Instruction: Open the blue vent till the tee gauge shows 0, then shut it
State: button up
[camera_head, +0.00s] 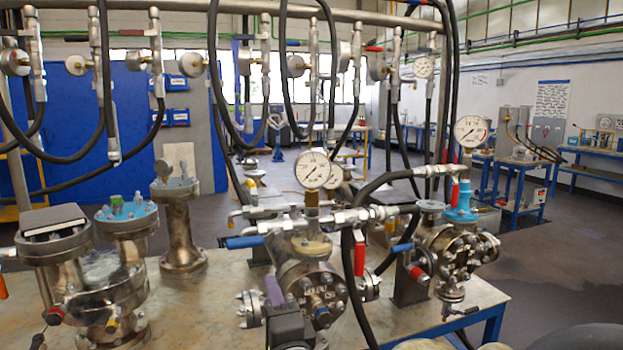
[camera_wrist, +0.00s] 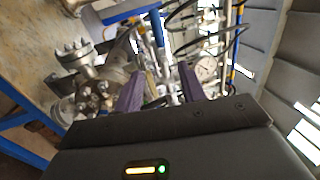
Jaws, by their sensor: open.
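A blue lever handle (camera_head: 245,242) sits at the left end of the metal valve and tee line above the middle flanged vessel (camera_head: 312,285). A second blue handle (camera_head: 402,248) is right of it. A round white gauge (camera_head: 312,169) stands above this line; another gauge (camera_head: 470,130) stands over the right vessel. I cannot tell for sure which is the tee gauge, and the needles are too small to read. My gripper (camera_wrist: 160,88) is open with nothing between its purple fingers. In the wrist view a blue handle (camera_wrist: 156,27) and a gauge (camera_wrist: 205,68) lie beyond the fingertips.
Black hoses (camera_head: 348,270) hang across the middle vessel from an overhead pipe (camera_head: 280,9). Red handles (camera_head: 360,258) are close by. Flanged vessels (camera_head: 100,270) crowd the left of the bench (camera_head: 200,310). Floor at the right (camera_head: 570,260) is clear.

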dwell(0.4)
jog(key=d+f+n+g+h, duration=0.4)
jog(key=d+f+n+g, duration=0.55)
jog(key=f, duration=0.65)
jog(key=s+d+f+n+g+h, duration=0.2)
jog(key=s+d+f+n+g, duration=0.3)
jog(key=s+d, duration=0.7)
notch_tip(320, 180, down, 4)
jog(key=shift+s+d+g+h, duration=0.3)
jog(key=shift+s+g, duration=0.05)
jog(key=shift+g, duration=0.6)
jog(key=shift+w, duration=0.1)
jog(key=shift+c, duration=0.4)
